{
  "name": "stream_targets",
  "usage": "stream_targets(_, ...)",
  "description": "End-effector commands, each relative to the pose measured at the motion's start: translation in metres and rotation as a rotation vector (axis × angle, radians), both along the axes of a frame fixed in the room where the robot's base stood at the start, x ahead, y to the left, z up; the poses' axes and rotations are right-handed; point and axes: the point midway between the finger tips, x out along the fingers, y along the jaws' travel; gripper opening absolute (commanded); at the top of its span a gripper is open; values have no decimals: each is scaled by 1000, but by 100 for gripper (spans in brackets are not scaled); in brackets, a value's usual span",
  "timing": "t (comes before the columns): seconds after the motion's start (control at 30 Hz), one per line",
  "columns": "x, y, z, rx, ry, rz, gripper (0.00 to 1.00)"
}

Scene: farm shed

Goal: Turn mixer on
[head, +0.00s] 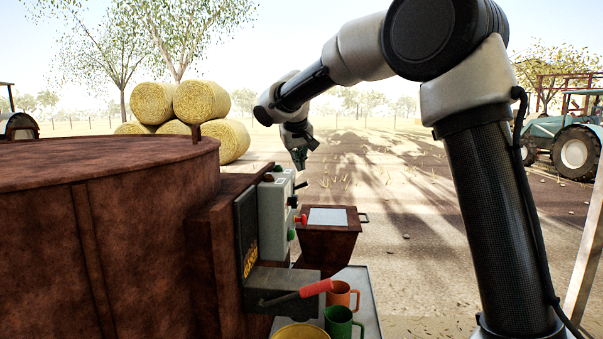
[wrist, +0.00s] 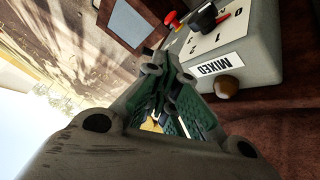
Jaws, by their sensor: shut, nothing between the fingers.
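The mixer (head: 95,235) is a large rust-brown drum at the left of the head view. A pale grey control box (head: 272,215) is fixed to its right side, with a red button (head: 300,219) and a green button (head: 291,234). In the wrist view the control box (wrist: 230,55) shows a label, upside down, a black rotary knob (wrist: 208,17) with marks around it, and a red button (wrist: 171,19). I cannot tell the knob's setting for sure. My gripper (head: 299,164) is shut and empty, above and just beyond the box; it also shows in the wrist view (wrist: 155,58), apart from the knob.
Below the box are a grey housing with a red-handled lever (head: 312,288), an orange jug (head: 342,294), a green jug (head: 340,322) and a yellow container (head: 300,332). A brown bin (head: 328,240) stands behind them. Open ground lies to the right.

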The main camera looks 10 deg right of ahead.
Motion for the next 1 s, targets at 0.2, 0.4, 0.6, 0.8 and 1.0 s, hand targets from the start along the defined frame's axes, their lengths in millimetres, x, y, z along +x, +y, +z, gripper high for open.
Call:
stream_targets(0.2, 24, -8, -33, -2, 4, -2, 0)
stream_targets(0.4, 50, -15, -67, -3, 5, -2, 0)
stream_targets(0.6, 72, -28, -85, 0, 3, -2, 0)
stream_targets(0.8, 82, -35, -91, -1, 2, -1, 0)
stream_targets(1.0, 83, -36, -92, 0, 2, -1, 0)
